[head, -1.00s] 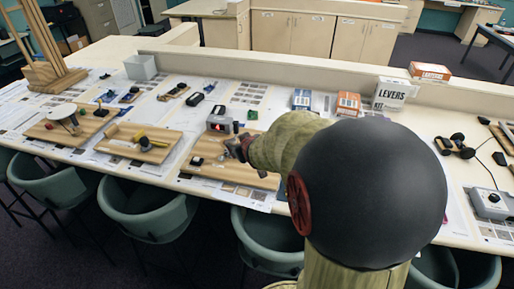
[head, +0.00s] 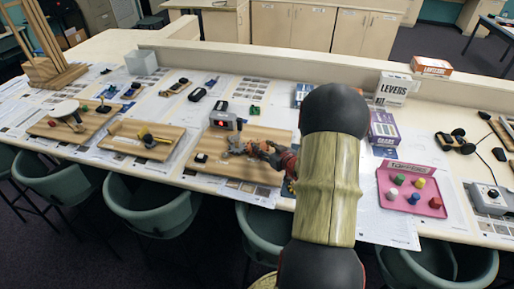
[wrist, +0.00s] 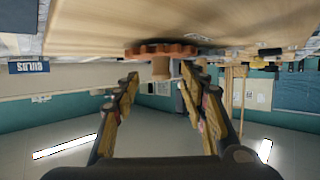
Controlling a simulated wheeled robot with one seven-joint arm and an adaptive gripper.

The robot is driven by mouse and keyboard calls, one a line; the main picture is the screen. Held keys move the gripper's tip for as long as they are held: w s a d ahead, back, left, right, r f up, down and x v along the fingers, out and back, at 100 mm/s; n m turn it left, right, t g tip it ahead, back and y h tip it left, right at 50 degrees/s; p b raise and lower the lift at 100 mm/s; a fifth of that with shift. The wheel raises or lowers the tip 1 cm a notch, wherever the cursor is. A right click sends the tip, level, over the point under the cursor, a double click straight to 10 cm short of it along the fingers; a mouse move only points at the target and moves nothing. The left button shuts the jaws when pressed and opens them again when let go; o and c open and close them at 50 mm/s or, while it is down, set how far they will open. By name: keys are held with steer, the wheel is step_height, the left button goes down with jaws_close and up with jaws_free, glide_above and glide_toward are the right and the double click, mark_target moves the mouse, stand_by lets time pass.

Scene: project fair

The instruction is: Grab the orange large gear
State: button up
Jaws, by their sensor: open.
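The orange large gear (wrist: 160,50) shows in the wrist view, which is upside down. It lies against a pale wooden board (wrist: 120,20), and a tan hub (wrist: 160,69) stands out from its middle. My gripper (wrist: 159,76) is open, with one finger on each side of the hub. Both fingers look apart from the hub, and nothing is held. There I cannot clearly tell the gear from the gripper.
A grey box with a red light (head: 222,122) stands just behind the gripper on the board. A pink tray (head: 410,200) with several coloured pegs lies to the right of my arm. Boxes, including a white "LEVERS" box (head: 396,91), stand at the back edge. Chairs line the front.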

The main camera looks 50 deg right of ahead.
mark_target(258, 142)
steer(key=x, duration=0.3)
steer(key=r+b+x, duration=0.1)
steer(key=shift+w+f, duration=0.2)
steer(key=shift+w, duration=0.3)
steer(key=shift+r, duration=0.1)
steer(key=shift+c, duration=0.7)
jaws_close()
